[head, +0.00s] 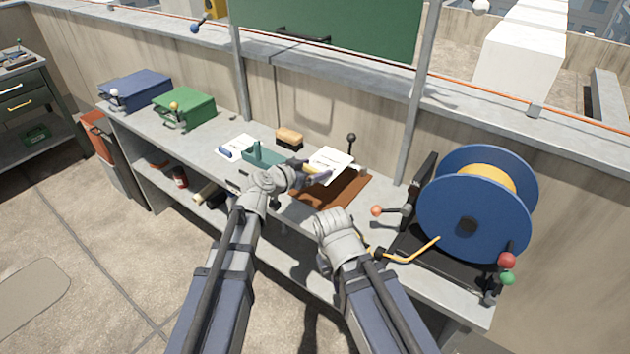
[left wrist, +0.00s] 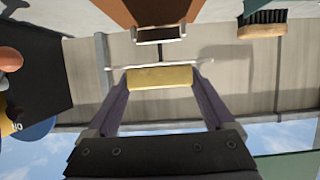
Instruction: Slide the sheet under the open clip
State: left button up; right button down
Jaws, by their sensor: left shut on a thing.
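The white sheet (head: 330,158) with printed lines is held above the brown board (head: 345,192) on the bench. My left gripper (head: 314,169) is shut on the yellow strip at the sheet's near edge. In the left wrist view its purple fingers grip the yellow strip (left wrist: 160,77), and the sheet shows edge-on as a thin pale line (left wrist: 160,64). A metal clip (left wrist: 158,34) sits on the board's edge there, apart from the sheet; how wide it is open is unclear. My right gripper (head: 340,226) is near the bench's front edge, its fingers hidden.
A brush (head: 289,137) and a green holder (head: 264,156) stand left of the board. A black-knobbed lever (head: 351,140) rises behind the sheet. A blue cable reel (head: 473,203) fills the right end. Blue and green boxes (head: 184,109) stand at the left.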

pick_arm(q)
jog(key=shift+s+d+r+p, duration=0.1)
jog(key=shift+s+r+p, duration=0.25)
jog(key=shift+r+p, duration=0.35)
jog(key=shift+s+d+r+p, duration=0.1)
jog(key=shift+s+r+p, duration=0.2)
jog(key=shift+r+p, duration=0.35)
jog(key=shift+w+a+f, duration=0.1)
jog(key=shift+f, duration=0.35)
jog(key=shift+f+b, duration=0.15)
jog(key=shift+b, duration=0.2)
jog(key=b, duration=1.1)
send_near(323, 194)
jog(key=x, duration=0.2)
jog(key=r+x, duration=0.1)
jog(key=x, duration=0.1)
jog(key=shift+w+d+f, duration=0.1)
jog(key=shift+w+d, duration=0.5)
jog(key=shift+w, duration=0.15)
jog(key=shift+w+d, duration=0.5)
jog(key=shift+w, duration=0.2)
jog(key=shift+w+d, duration=0.55)
jog(key=shift+w, duration=0.15)
jog(key=shift+s+f+b, duration=0.1)
jog(key=shift+f+b, duration=0.3)
jog(key=shift+f, duration=0.05)
jog(key=o, duration=1.1)
